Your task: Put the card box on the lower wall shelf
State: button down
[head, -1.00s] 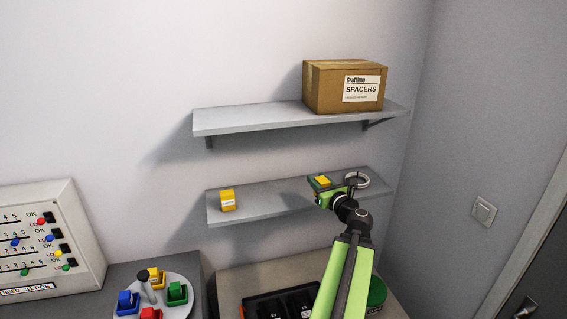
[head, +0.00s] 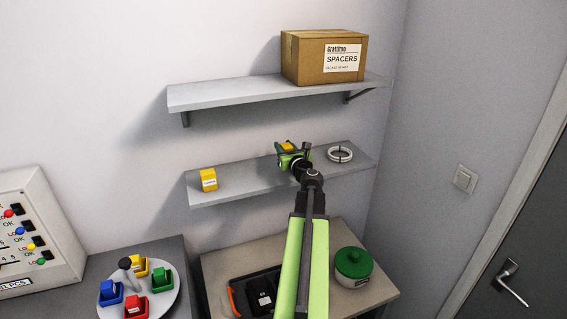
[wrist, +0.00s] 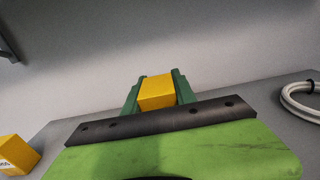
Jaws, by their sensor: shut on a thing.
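A small yellow box (wrist: 157,92), likely the card box, is between the dark green fingers of my gripper (wrist: 158,93). My gripper (head: 287,148) is shut on it, over the lower wall shelf (head: 243,180). The box also shows in the head view (head: 287,146), near the back of the shelf. I cannot tell whether it touches the shelf. A second yellow box (head: 208,180) with a white label stands at the shelf's left end. It also shows at the left edge of the wrist view (wrist: 18,155).
A pale cable coil (head: 340,154) lies on the lower shelf to the right of my gripper. The upper shelf (head: 225,94) holds a brown SPACERS carton (head: 325,57). A bench below carries a black tray (head: 243,290) and a green-lidded pot (head: 353,267).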

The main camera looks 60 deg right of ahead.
notch_tip(320, 180, down, 4)
jog(key=b, duration=0.4)
jog(key=shift+f, duration=0.2)
jog(key=shift+r, duration=0.25)
jog(key=shift+f, duration=0.2)
jog(key=c, duration=1)
grip_release()
jog(key=shift+r, duration=0.1)
